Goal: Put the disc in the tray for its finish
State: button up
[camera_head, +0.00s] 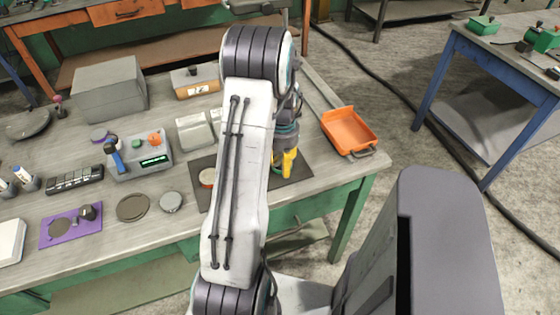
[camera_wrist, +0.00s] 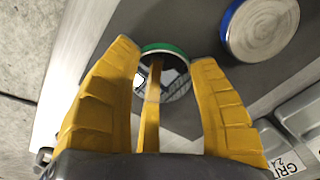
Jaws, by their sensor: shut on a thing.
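My gripper (camera_wrist: 167,55) has its yellow fingers closed around a round disc with a green rim (camera_wrist: 165,47), over a dark mat. In the head view my gripper (camera_head: 287,163) points down above the right part of the dark mat (camera_head: 308,165); its disc is hard to make out there. A blue-rimmed disc with a grey face (camera_wrist: 260,27) lies apart on the mat in the wrist view. A pale disc (camera_head: 207,177) lies on the mat left of my arm. Grey trays (camera_wrist: 300,110) show at the lower right, one label partly readable as "GRI"; grey trays (camera_head: 194,132) also show behind the mat.
An orange tray (camera_head: 348,130) stands at the bench's right edge. A blue-legged bench (camera_head: 500,70) stands off right.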

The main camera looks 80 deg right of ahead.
jog(key=shift+f, duration=0.15)
jog(key=o, duration=1.2)
